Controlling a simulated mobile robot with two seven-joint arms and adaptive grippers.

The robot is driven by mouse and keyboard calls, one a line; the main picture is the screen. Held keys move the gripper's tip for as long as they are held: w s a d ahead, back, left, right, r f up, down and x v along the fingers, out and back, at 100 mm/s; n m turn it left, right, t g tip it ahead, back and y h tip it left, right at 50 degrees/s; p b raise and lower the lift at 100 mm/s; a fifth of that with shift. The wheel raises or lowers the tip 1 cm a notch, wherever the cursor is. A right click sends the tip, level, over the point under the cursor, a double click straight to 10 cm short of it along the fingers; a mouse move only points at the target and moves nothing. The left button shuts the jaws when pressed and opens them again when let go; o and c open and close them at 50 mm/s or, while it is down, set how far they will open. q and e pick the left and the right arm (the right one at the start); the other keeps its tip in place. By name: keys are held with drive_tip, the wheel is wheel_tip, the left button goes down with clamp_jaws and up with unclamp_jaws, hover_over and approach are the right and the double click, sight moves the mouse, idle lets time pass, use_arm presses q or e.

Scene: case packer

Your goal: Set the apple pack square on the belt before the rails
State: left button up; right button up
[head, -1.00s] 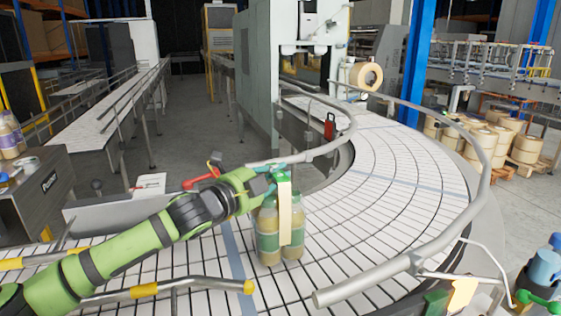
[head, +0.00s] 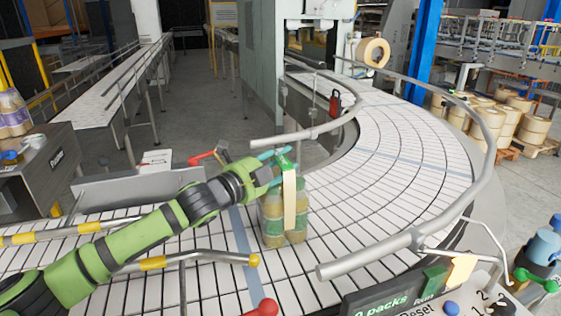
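The apple pack (head: 273,222) is a cluster of bottles with amber contents, green labels and a green and cream carrier strip on top. It stands upright on or just above the white slatted belt (head: 335,205), near the start of the curve; I cannot tell whether its base touches. My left gripper (head: 281,164) is at the top of the pack, its fingers around the green carrier top, and seems shut on it. The curved rails (head: 375,262) begin just right of the pack.
A rail with a yellow tip (head: 253,260) lies in front of the pack, close to my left arm. A control panel (head: 415,300) with buttons is at the bottom right. Another bottle pack (head: 12,115) stands on a machine at the far left.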

use_arm(q)
drive_tip(key=shift+r, duration=0.15)
drive_tip(key=p+v, duration=0.1)
drive_tip(key=v, duration=1.1)
